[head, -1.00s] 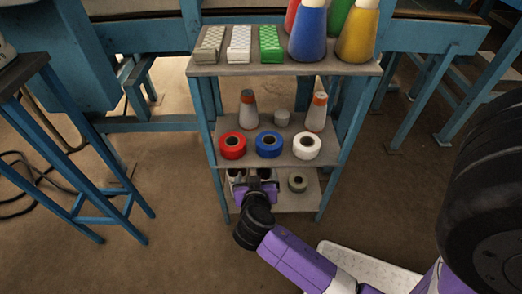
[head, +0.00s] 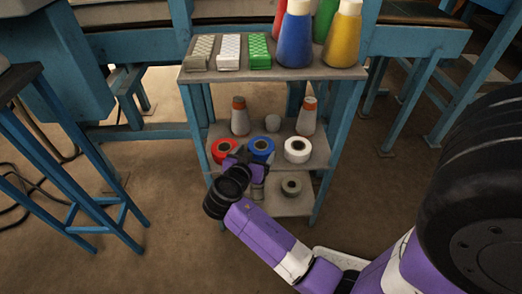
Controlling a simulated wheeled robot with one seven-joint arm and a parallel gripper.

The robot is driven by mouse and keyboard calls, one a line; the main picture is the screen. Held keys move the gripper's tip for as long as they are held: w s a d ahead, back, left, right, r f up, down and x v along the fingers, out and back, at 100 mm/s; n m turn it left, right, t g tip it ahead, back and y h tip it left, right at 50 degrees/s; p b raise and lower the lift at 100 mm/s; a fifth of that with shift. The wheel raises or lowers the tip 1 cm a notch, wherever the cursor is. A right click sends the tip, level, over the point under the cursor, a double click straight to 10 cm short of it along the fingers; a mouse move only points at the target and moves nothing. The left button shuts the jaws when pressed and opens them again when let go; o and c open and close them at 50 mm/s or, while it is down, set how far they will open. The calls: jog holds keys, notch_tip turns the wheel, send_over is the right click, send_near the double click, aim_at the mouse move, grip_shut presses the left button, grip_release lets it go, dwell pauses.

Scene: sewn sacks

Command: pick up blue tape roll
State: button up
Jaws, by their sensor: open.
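The blue tape roll (head: 262,148) lies on the middle shelf between a red tape roll (head: 223,150) and a white tape roll (head: 297,149). My gripper (head: 252,158) is open and in front of this shelf, just before the blue roll and close to the red one. It hides the front lower part of the blue roll. I cannot tell whether the gripper touches it.
The top shelf (head: 270,73) holds boxes and coloured cones above. A grey-green roll (head: 291,186) lies on the bottom shelf. A blue stool (head: 70,170) stands at left.

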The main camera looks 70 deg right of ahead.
aim_at(263, 143)
jog(key=b+x, duration=0.2)
jog(key=x, duration=0.4)
jog(key=shift+s+d, duration=0.1)
jog(key=c, duration=1.1)
